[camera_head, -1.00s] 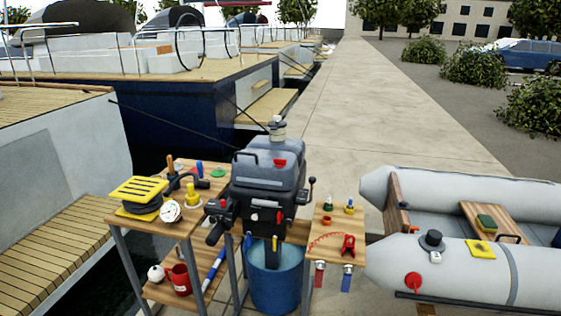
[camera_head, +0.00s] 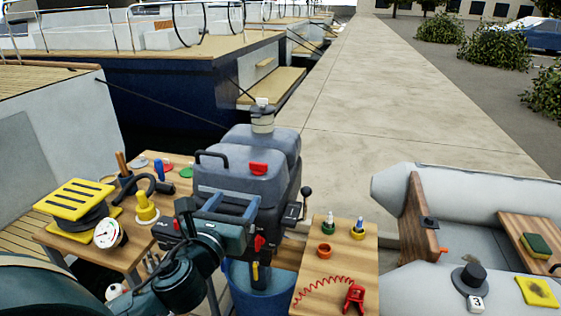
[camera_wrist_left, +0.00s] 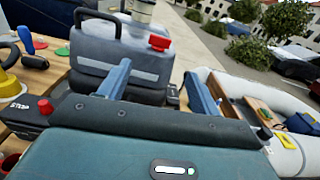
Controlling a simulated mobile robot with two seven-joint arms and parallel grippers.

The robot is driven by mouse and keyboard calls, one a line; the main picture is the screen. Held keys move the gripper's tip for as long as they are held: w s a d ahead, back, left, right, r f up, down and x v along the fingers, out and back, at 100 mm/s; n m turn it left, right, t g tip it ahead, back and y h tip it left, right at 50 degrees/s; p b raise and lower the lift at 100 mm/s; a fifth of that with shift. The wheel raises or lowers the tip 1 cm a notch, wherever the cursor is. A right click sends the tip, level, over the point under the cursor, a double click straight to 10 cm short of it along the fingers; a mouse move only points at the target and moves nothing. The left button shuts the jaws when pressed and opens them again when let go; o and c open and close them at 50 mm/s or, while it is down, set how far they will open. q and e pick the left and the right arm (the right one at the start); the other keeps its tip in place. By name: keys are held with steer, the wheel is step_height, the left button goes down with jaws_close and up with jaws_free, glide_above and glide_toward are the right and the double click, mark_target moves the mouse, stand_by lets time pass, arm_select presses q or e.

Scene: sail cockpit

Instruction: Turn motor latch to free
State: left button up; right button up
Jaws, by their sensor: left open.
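The grey outboard motor (camera_head: 245,150) stands upright at the middle of the head view, its lower part in a blue tub (camera_head: 262,303). A red latch-like piece (camera_head: 258,168) sits on its cowl, and it also shows in the left wrist view (camera_wrist_left: 159,42). A second red piece (camera_head: 259,242) is lower on the motor; I cannot tell which is the motor latch. My left gripper (camera_head: 228,203) is in front of the cowl, below the upper red piece. In the wrist view its two blue fingers (camera_wrist_left: 160,88) are wide apart with nothing between them. My right gripper is not in view.
A wooden table (camera_head: 50,237) on the left holds a yellow slotted block (camera_head: 75,199), a gauge (camera_head: 109,233) and a yellow funnel-like piece (camera_head: 146,207). A small table (camera_head: 318,275) on the right holds small fittings and a red coil. A black-knobbed lever (camera_head: 306,192) sticks out on the motor's right.

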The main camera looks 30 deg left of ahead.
mark_target(257, 164)
arm_select(q)
steer(key=shift+m, duration=0.3)
steer(key=x, duration=0.9)
steer(key=r+p+x, duration=0.1)
steer(key=x, duration=0.3)
steer(key=shift+w+a, duration=0.1)
steer(key=shift+w, duration=0.05)
steer(key=shift+c, duration=0.5)
steer(key=c, duration=0.9)
